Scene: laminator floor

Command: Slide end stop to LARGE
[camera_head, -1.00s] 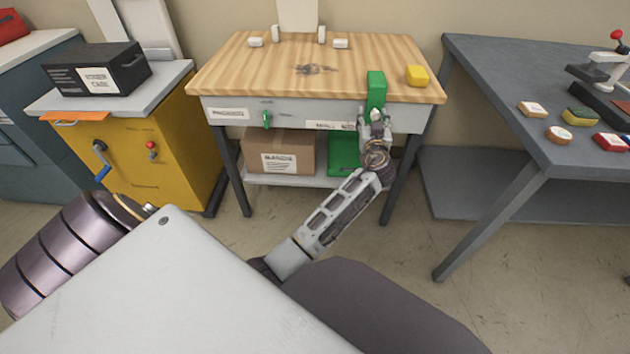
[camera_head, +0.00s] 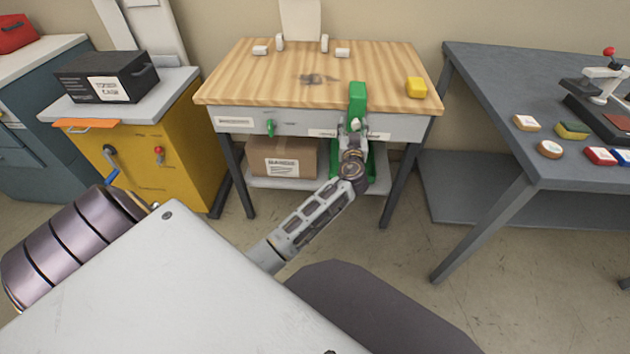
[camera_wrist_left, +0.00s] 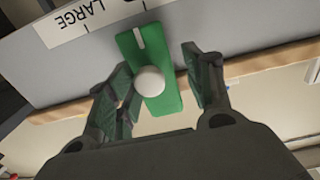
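The green end stop (camera_head: 357,98) sits at the front edge of the wood-topped bench, right of its middle. In the left wrist view the end stop (camera_wrist_left: 160,88) shows a round white knob and a pale pointer line. My left gripper (camera_head: 354,127) is at the bench front below it. In the wrist view its fingers (camera_wrist_left: 163,92) are apart on either side of the stop, with a clear gap at the right finger; contact on the left is unclear. The upside-down LARGE label (camera_wrist_left: 92,22) lies left of the stop there. My right gripper is out of view.
The bench top (camera_head: 270,80) holds a yellow block (camera_head: 416,87) and small white blocks at the back. A cardboard box (camera_head: 283,158) sits on the shelf below. A grey table (camera_head: 480,110) stands right, a yellow cabinet (camera_head: 150,160) left.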

